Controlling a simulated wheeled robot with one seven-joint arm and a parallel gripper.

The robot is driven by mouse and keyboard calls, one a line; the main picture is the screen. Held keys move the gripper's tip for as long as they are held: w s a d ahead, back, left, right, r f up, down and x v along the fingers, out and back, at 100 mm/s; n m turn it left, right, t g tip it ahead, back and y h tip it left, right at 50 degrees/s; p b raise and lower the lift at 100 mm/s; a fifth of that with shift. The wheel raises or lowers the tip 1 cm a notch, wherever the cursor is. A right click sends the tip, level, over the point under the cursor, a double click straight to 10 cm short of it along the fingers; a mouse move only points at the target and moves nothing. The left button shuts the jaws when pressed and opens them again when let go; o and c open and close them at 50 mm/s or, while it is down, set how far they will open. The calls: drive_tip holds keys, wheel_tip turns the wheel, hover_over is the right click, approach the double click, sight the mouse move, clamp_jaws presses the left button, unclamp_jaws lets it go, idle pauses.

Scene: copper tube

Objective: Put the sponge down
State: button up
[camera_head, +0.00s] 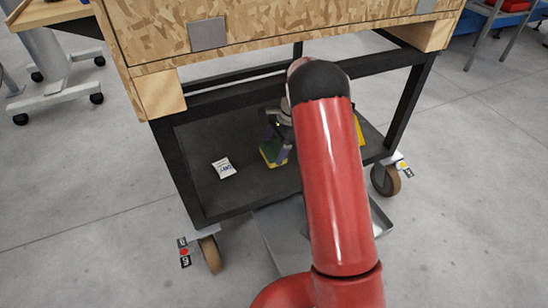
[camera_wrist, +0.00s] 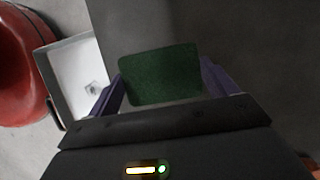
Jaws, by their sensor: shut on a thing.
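The sponge (camera_wrist: 161,74), with a dark green face, is between the two purple fingers of my gripper (camera_wrist: 163,88) in the wrist view. My gripper is shut on it. In the head view the sponge (camera_head: 270,154) shows as a small yellow and green piece beside my gripper (camera_head: 276,145), over the dark lower shelf (camera_head: 215,195) of the cart. My red arm hides part of the shelf and of the gripper. I cannot tell whether the sponge touches the shelf.
A small white packet (camera_head: 223,168) lies on the shelf, left of the sponge. A yellow object (camera_head: 359,132) shows partly behind my arm. A grey tray (camera_head: 279,240) is below the shelf's front edge. Dark cart legs (camera_head: 181,172) and a wooden body (camera_head: 215,58) frame the shelf. Bare shelf surrounds the packet.

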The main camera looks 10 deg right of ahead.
sight(274, 156)
drive_tip(key=shift+f+b, duration=0.4)
drive_tip(key=shift+f, duration=1.85)
drive_tip(key=shift+f, duration=0.15)
drive_tip(key=o, duration=0.7)
drive_tip(key=p+v, duration=0.2)
drive_tip(key=v, duration=1)
drive_tip(key=shift+r, duration=0.25)
drive_tip(key=shift+a, duration=0.1)
